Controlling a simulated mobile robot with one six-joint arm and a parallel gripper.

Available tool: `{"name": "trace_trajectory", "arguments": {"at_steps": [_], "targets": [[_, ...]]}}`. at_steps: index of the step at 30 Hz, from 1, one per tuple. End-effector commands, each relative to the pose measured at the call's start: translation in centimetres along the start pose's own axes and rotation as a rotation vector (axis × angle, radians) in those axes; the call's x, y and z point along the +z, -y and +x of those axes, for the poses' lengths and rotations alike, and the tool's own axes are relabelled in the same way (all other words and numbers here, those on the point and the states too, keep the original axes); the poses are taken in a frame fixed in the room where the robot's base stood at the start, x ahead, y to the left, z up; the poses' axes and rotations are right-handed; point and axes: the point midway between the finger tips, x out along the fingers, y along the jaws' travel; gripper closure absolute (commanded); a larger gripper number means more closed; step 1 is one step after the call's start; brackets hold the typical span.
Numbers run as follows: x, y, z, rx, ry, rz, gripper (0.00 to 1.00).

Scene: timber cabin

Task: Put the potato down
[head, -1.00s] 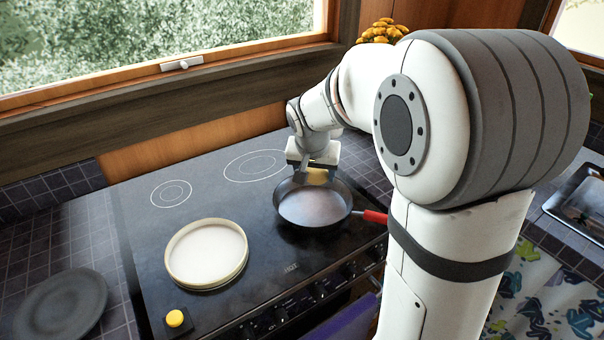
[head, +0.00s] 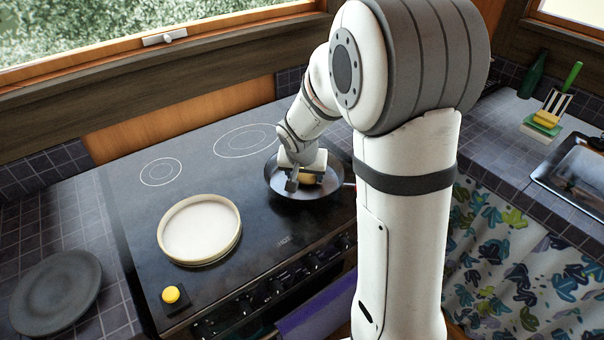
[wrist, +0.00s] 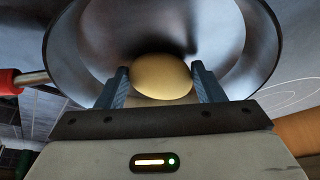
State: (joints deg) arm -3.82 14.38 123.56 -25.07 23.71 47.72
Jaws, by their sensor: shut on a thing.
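The potato (wrist: 162,74) is yellow and rounded, held between the two fingers of my gripper (wrist: 162,88) in the wrist view. In the head view the gripper (head: 305,178) is over the dark frying pan (head: 275,187), with the potato (head: 308,179) partly hidden by it. The pan (wrist: 262,50) surrounds the potato in the wrist view, and its red handle (wrist: 10,82) shows at the left. I cannot tell whether the potato touches the pan's bottom.
A pale round dish (head: 198,228) stands on the black stove (head: 135,205) left of the pan. A yellow button on a dark block (head: 171,295) is at the stove's front left. A grey plate (head: 55,290) lies on the tiled counter. A sponge (head: 545,119) and a green bottle (head: 533,75) are at the right.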

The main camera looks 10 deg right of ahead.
Motion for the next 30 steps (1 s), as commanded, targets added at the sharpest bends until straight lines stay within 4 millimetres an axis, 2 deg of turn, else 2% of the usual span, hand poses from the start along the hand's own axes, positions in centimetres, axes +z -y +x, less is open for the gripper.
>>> {"name": "trace_trajectory", "arguments": {"at_steps": [4,5,13,23,26,30], "targets": [[0.1,0.0,0.3,0.0,-0.001,0.0,0.64],[0.1,0.0,0.3,0.0,0.0,0.0,0.38],[0.1,0.1,0.2,0.0,0.0,0.0,0.16],[-0.1,0.1,-0.3,-0.001,0.0,-0.001,0.16],[-0.1,0.2,-1.6,-0.003,-0.005,0.0,0.16],[-0.1,0.2,-4.5,-0.004,-0.007,-0.001,0.16]]}}
